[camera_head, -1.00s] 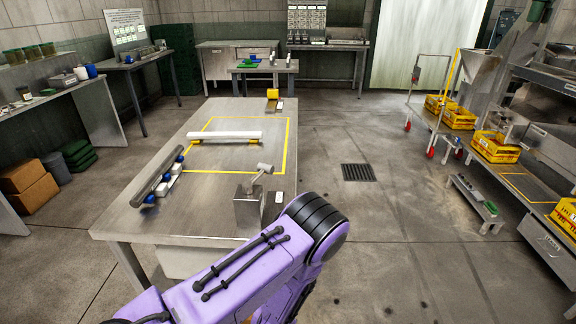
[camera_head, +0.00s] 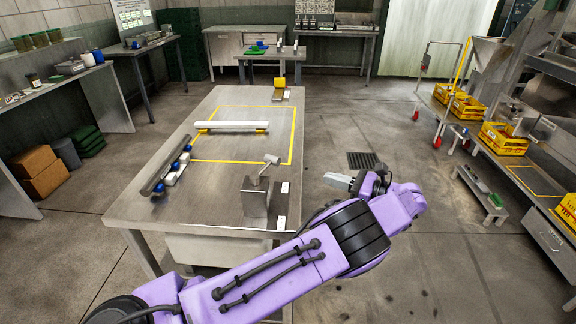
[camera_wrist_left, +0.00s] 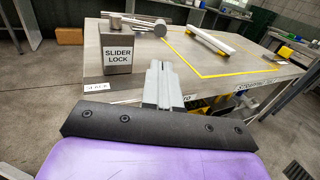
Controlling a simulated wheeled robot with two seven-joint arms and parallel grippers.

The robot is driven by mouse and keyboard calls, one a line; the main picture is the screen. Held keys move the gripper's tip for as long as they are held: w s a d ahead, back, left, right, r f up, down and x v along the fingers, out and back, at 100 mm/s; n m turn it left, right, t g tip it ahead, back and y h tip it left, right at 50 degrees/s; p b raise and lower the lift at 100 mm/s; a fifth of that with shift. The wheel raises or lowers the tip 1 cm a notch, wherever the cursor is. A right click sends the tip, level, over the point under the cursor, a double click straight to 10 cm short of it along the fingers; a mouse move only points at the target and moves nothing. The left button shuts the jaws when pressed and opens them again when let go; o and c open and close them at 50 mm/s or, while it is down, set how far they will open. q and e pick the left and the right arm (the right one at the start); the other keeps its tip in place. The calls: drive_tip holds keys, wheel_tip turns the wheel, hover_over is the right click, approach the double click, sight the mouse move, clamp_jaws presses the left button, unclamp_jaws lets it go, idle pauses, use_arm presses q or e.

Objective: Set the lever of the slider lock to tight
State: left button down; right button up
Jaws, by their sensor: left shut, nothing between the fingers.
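The slider lock (camera_head: 256,197) is a grey metal block near the front right edge of the steel table (camera_head: 140,205). Its lever (camera_head: 267,166), a rod with a cylindrical knob, sticks up and to the right in the head view. In the left wrist view the block (camera_wrist_left: 117,56) carries the label "SLIDER LOCK", and the lever (camera_wrist_left: 150,25) points right. A small tag on the table edge beside it seems to read "SLACK". My left gripper (camera_head: 340,181) is shut and empty, right of the table and apart from the lock; its fingers also show in the wrist view (camera_wrist_left: 160,78). My right gripper is out of sight.
A grey roller (camera_head: 166,164) with blue and white supports lies at the table's left. A yellow block (camera_head: 280,82) stands at the far end. Open floor lies right of the table.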

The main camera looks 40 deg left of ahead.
sight(278, 162)
use_arm(q)
drive_tip(key=p+x, duration=0.2)
drive_tip(key=x, duration=0.2)
drive_tip(key=p+x, duration=0.3)
drive_tip(key=x, duration=0.1)
drive_tip(key=p+x, duration=0.2)
drive_tip(key=x, duration=0.3)
drive_tip(key=shift+s+r, duration=0.2)
drive_tip(key=shift+r, duration=0.15)
drive_tip(key=shift+s+a+f+p, duration=0.1)
drive_tip(key=shift+a+f+p, duration=0.05)
drive_tip(key=shift+a+p, duration=0.3)
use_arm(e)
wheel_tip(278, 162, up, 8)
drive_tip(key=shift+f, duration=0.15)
